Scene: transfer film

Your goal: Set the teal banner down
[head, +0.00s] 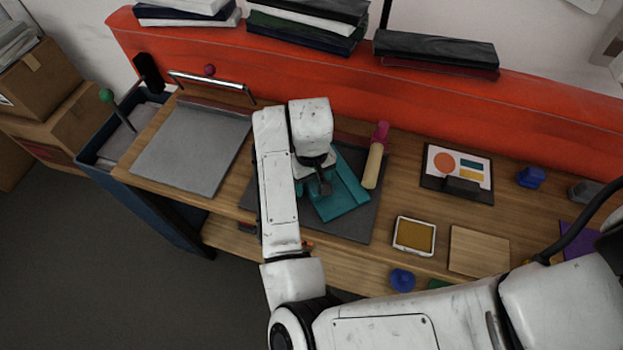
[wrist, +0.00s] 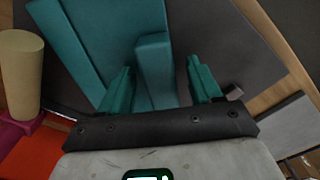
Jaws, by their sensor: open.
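The teal banner (head: 349,196) appears to lie flat on a dark grey mat (head: 372,222) in the middle of the wooden bench, turned at an angle to it. In the wrist view, its flat teal part (wrist: 95,35) and a raised teal block (wrist: 154,65) show. My gripper (head: 322,188) is right over the banner in the head view. In the wrist view, my gripper (wrist: 159,68) is open, with one finger on each side of the raised block and visible gaps between. My wrist hides part of the banner in the head view.
A cream roller with a magenta handle (head: 374,165) lies close right of the banner. Further right are a picture card (head: 457,168), a yellow pad (head: 414,236) and a wooden board (head: 478,251). A grey plate press (head: 193,148) stands left. The red backboard (head: 350,95) runs behind.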

